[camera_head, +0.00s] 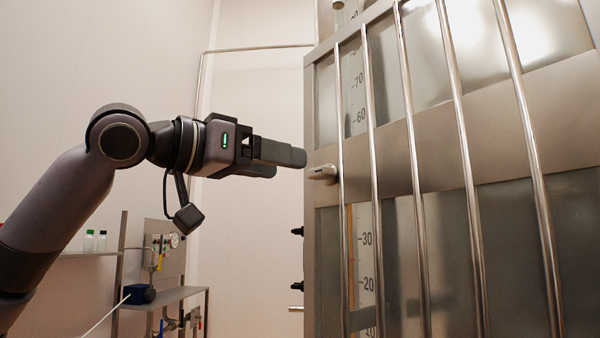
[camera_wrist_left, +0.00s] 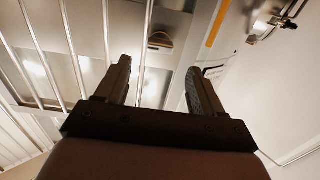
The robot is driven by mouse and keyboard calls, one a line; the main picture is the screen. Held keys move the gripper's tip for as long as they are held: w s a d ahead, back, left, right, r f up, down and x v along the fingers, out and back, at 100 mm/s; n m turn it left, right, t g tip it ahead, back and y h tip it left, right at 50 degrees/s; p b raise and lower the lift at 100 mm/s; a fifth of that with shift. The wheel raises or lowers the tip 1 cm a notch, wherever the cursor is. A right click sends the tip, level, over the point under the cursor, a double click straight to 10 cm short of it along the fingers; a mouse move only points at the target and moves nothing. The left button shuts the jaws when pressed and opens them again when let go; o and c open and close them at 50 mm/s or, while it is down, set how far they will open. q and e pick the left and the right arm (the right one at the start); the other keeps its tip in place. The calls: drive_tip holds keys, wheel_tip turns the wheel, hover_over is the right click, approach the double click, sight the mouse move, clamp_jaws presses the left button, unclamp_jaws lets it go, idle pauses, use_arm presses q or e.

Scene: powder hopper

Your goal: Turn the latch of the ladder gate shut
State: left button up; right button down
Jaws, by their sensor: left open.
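The ladder gate (camera_head: 440,150) is a metal frame with a broad steel plate and upright round bars, filling the right of the head view. In the left wrist view the latch (camera_wrist_left: 160,41) shows ahead, between the two spread fingers of my left gripper (camera_wrist_left: 158,70), with a visible gap. I see no contact. My right gripper is out of view.
Behind the bars is a tall level scale (camera_head: 365,240) with numbers. At the back left stands a shelf bench (camera_head: 175,295) with gauges, valves and a blue box. Small bottles (camera_head: 95,240) sit on a wall shelf.

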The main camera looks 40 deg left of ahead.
sight(314, 169)
use_arm(q)
drive_tip(key=shift+p+x, duration=0.55)
drive_tip(key=shift+x, duration=3)
drive_tip(key=c, duration=1.1)
